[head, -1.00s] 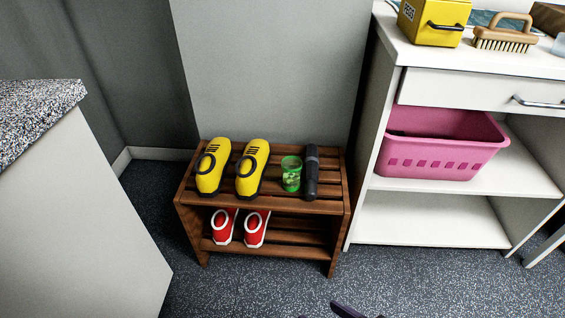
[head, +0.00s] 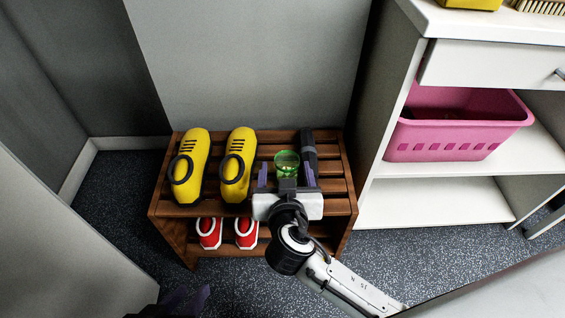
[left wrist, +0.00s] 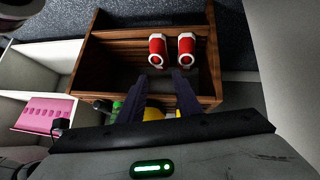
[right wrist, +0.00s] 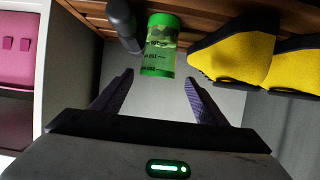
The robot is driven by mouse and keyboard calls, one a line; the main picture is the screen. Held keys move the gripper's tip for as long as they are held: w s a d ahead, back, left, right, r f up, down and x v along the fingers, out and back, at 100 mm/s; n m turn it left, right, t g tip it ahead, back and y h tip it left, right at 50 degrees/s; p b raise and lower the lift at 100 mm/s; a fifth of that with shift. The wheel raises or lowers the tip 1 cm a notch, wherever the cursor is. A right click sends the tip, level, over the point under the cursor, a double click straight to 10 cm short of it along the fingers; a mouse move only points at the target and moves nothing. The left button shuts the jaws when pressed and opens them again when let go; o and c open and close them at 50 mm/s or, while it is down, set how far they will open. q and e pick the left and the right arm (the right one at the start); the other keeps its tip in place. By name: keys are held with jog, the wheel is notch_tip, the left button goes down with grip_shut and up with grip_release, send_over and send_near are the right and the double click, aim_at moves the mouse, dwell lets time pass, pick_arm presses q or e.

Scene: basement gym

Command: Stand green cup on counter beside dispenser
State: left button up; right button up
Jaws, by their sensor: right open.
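The green cup (head: 287,160) stands upright on the top slats of a wooden rack (head: 340,190), between a yellow shoe and a dark grey rod-like object. My right gripper (head: 287,176) is open in front of the cup, one finger toward each side. In the right wrist view the cup (right wrist: 160,48) appears ahead, between and beyond the fingertips, with a camouflage pattern and dark lettering. My left gripper (head: 183,298) is low at the bottom edge of the head view; its fingers look apart and empty in the left wrist view (left wrist: 162,76). I see no dispenser.
Yellow shoes (head: 238,165) and the dark rod (head: 309,150) flank the cup closely. Red shoes (head: 210,232) are on the lower shelf. A white counter unit (head: 470,25) with a pink basket (head: 460,140) stands right. Another cabinet side (head: 60,250) is at left.

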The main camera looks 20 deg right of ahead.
aim_at(287, 156)
jog(key=b+x, duration=0.1)
jog(key=x, duration=0.2)
jog(key=shift+w+d+f, duration=0.1)
jog(key=shift+w+f, duration=0.1)
jog(key=shift+w+d+f, duration=0.1)
jog(key=shift+w, duration=0.1)
jog(key=shift+w+d+f, duration=0.15)
jog(key=shift+w, duration=0.15)
jog(key=b+x, duration=0.1)
jog(key=x, duration=0.2)
jog(key=shift+w+d+f+b, duration=0.1)
jog(key=shift+w+d+b, duration=0.05)
jog(key=shift+w+b, duration=0.2)
jog(key=shift+w+d+f, duration=0.1)
jog(key=shift+w, duration=0.2)
pick_arm(q)
jog(key=shift+d+f+m+g+h, duration=0.15)
jog(key=shift+d+m+g+h, duration=0.05)
jog(key=shift+d, duration=0.25)
jog(key=shift+d+f+m+g+h, duration=0.15)
jog(key=shift+d+m+g+h, duration=0.05)
jog(key=shift+d, duration=0.25)
pick_arm(e)
jog(key=c, duration=1.2)
